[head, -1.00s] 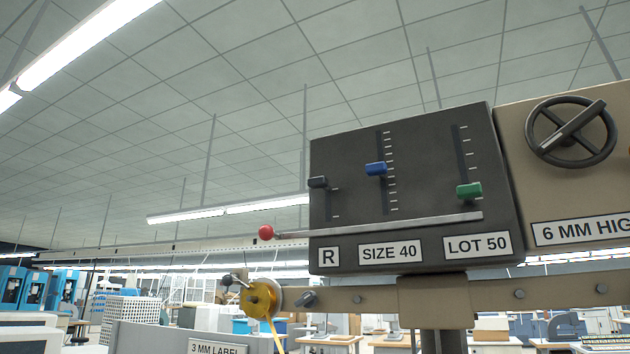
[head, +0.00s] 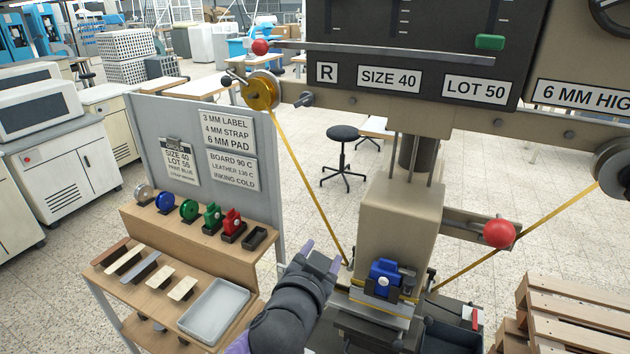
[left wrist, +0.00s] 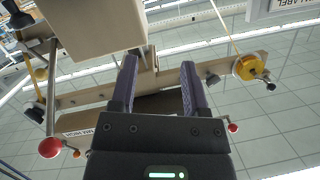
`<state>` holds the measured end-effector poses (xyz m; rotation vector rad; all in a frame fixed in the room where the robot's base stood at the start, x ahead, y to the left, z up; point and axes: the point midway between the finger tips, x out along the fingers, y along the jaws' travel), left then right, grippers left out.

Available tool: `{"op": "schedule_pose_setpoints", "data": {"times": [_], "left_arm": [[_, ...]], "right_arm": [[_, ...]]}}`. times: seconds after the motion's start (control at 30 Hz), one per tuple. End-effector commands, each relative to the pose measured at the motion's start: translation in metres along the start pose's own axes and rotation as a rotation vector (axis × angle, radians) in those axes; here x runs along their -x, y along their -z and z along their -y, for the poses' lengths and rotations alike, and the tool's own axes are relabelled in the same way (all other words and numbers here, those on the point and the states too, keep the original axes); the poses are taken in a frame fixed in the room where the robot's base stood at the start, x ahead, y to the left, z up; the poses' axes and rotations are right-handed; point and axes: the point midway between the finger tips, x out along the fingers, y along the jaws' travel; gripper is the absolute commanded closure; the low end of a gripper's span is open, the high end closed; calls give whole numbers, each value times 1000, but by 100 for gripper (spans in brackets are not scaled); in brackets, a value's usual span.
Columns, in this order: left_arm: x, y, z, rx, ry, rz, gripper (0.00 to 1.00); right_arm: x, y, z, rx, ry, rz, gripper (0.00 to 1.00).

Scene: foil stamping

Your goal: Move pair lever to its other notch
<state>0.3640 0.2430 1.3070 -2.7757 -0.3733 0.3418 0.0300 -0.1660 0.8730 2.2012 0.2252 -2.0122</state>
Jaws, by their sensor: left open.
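The dark control panel (head: 415,62) is cut off by the top edge of the head view. Its R plate (head: 326,72) shows at the lower left, below the left slot. The black knob of that slot, which I take for the pair lever, is out of frame. My left gripper (head: 322,259) is open and empty, low in front of the press column, well below the panel. In the left wrist view its two purple fingers (left wrist: 160,62) are apart with nothing between them. The right gripper is not in view.
A long rod with a red ball (head: 260,47) crosses the panel's lower part. A gold foil reel (head: 262,91) feeds a strip down to the press. A blue block (head: 385,277) sits under the press head (head: 400,215). Another red ball (head: 499,234) sticks out right. A wooden rack (head: 225,262) stands left.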

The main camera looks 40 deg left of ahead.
Motion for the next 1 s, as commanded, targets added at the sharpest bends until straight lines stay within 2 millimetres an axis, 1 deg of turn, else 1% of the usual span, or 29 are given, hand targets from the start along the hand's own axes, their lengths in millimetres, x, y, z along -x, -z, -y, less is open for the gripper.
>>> {"op": "schedule_pose_setpoints", "data": {"times": [0.03,0.07,0.1,0.13,0.17,0.2,0.23,0.27,0.3,0.33,0.37,0.4,0.5,0.53,0.6,0.67,0.77,0.9,1.0], "left_arm": [[-8,68,26,-25,57,-253,41],[-8,111,39,-53,80,-433,41],[1,170,54,-123,88,-688,41],[12,211,60,-210,72,-874,41],[25,244,63,-317,41,-1026,41],[39,276,65,-489,-17,-1167,41],[46,292,67,-628,-63,-1220,41],[48,302,72,-766,-106,-1230,41],[48,312,85,-931,-150,-1185,41],[46,316,98,-1033,-169,-1119,41],[43,318,115,-1112,-179,-1036,41],[41,319,139,-1182,-179,-917,41],[42,316,191,-1238,-151,-670,41],[42,315,201,-1238,-143,-622,41],[42,314,214,-1232,-134,-557,41],[37,317,215,-1228,-135,-543,41],[18,327,206,-1228,-141,-547,41],[-12,339,192,-1228,-142,-547,41],[-28,344,184,-1229,-140,-549,41]], "right_arm": [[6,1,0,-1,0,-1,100],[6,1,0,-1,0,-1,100],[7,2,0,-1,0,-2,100],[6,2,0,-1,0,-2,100],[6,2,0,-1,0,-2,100],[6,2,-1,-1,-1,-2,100],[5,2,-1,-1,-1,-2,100],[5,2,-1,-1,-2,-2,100],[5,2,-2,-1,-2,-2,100],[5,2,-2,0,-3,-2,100],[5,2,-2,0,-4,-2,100],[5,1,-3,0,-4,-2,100],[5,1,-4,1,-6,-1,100],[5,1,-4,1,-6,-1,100],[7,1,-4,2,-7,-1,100],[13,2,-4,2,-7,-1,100],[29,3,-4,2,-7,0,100],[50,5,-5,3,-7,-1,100],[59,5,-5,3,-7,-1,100]]}}
